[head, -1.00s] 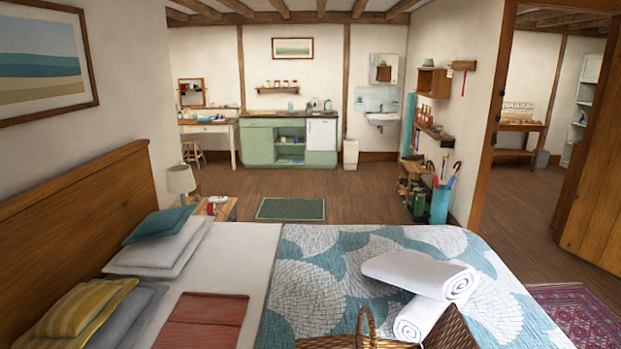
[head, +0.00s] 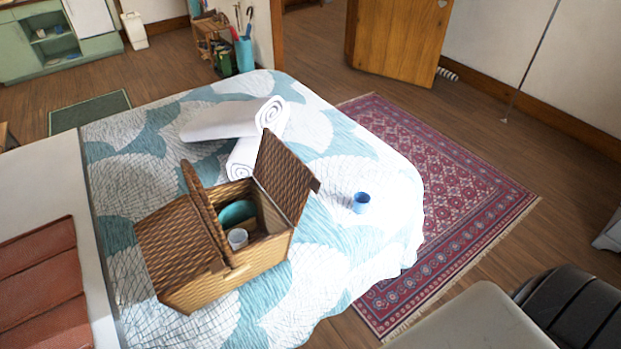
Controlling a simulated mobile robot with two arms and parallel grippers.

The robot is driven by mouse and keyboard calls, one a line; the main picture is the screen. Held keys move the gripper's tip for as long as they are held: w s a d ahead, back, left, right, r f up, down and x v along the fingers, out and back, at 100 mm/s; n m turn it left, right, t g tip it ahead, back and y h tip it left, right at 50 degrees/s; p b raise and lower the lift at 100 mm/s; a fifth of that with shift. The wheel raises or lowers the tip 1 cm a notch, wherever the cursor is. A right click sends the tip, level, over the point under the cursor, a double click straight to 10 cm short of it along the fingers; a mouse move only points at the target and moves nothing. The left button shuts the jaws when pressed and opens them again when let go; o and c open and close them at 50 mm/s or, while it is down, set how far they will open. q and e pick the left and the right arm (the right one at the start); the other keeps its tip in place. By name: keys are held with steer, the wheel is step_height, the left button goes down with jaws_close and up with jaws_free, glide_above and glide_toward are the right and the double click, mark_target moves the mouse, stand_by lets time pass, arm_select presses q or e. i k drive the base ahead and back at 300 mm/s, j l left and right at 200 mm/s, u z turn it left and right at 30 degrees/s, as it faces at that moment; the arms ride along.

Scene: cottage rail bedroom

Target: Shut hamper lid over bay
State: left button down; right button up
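A wicker hamper (head: 262,260) stands on the bed in the head view. Its right lid (head: 287,172) is raised, leaning up and back from the open bay. Its left lid (head: 178,243) lies shut, and the carrying handle (head: 205,215) stands up across the middle. Inside the open bay are a teal item (head: 236,212) and a white cup (head: 238,238). A blue cup (head: 361,202) stands on the quilt to the right of the hamper. Neither of my grippers is in view.
Rolled white towels (head: 235,122) lie on the quilt behind the hamper. A patterned red rug (head: 455,225) covers the floor beyond the bed's right edge. A wooden door (head: 405,38) stands at the back.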

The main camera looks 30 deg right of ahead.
mark_target(287, 180)
steer(key=z, duration=0.8)
